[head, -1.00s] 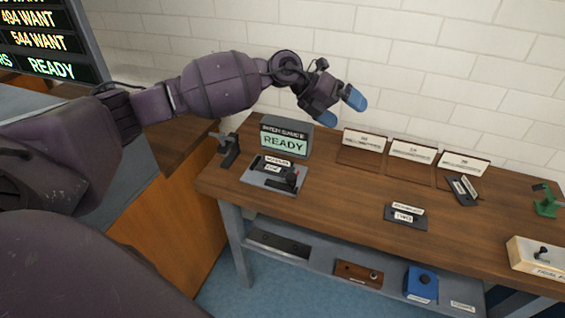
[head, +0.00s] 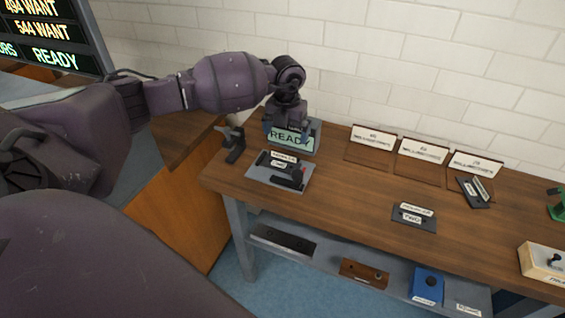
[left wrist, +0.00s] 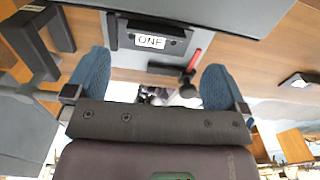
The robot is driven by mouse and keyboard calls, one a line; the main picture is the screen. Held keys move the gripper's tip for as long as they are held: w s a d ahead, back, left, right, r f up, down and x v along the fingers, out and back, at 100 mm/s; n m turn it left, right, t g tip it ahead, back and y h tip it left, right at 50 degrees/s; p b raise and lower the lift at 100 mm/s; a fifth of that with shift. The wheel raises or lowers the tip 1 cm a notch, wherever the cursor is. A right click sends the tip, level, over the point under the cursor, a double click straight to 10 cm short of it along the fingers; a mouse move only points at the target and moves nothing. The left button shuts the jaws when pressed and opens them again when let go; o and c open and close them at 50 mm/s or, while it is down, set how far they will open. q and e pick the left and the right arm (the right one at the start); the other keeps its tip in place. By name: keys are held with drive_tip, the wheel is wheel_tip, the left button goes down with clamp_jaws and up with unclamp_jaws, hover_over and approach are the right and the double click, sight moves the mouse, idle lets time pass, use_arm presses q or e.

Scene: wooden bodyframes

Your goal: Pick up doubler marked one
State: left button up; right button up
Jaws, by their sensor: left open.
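The doubler marked one (head: 280,163) is a dark piece with white labels, lying on a grey plate (head: 262,179) near the left end of the wooden bench. A black fixture with a red tip (head: 297,172) stands beside it on the plate. In the left wrist view the doubler (left wrist: 122,38) shows its ONE label at the upper middle. My right gripper is out of view.
A black bracket (head: 234,144) is on the bench's left edge. The doubler marked two (head: 414,217) lies further right, below a row of labelled card holders (head: 422,150).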

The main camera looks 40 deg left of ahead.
sight(283, 162)
use_arm(q)
drive_tip(key=shift+f, duration=0.8)
drive_tip(key=shift+s+f, duration=0.1)
drive_tip(key=shift+f, duration=0.6)
wheel_tip(283, 162, down, 4)
drive_tip(key=shift+a+f+b, duration=0.15)
drive_tip(key=shift+b, duration=0.25)
drive_tip(key=shift+s, duration=0.1)
drive_tip(key=c, duration=0.9)
drive_tip(key=shift+r, duration=0.2)
